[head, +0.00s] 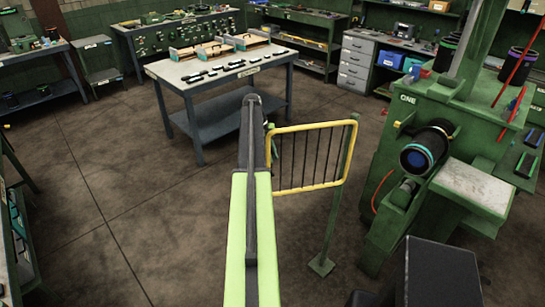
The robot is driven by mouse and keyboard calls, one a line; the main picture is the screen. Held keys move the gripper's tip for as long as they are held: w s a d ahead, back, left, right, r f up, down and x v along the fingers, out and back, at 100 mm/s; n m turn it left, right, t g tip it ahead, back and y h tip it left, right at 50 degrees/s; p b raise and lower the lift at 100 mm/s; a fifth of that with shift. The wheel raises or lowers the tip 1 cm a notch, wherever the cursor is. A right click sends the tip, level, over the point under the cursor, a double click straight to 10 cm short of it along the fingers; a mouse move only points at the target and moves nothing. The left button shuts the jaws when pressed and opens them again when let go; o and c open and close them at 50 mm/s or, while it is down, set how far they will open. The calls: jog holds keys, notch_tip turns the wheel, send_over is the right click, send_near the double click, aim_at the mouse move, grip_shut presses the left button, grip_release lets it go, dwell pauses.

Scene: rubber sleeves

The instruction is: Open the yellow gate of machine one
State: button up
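The yellow gate (309,187) is a yellow tube frame with thin dark upright bars. It hangs from a green post (336,200) and reaches left from it, away from the machine. Its left end is close to my arm in the picture and partly covered by it; I cannot tell whether they touch. Machine one (400,170) is green, marked "ONE", and stands right of the post. My arm reaches forward up the middle, left of the gate. My gripper does not show; it is out of sight beyond or beneath the arm.
A grey table (215,75) with trays and dark parts stands ahead, behind the gate. Grey drawers (355,65) and shelves line the back wall. The post's foot plate (321,265) is on the floor. Open brown floor (110,180) lies to the left.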

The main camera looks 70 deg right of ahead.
jog(key=p+v, duration=1.4)
jog(key=v, duration=0.2)
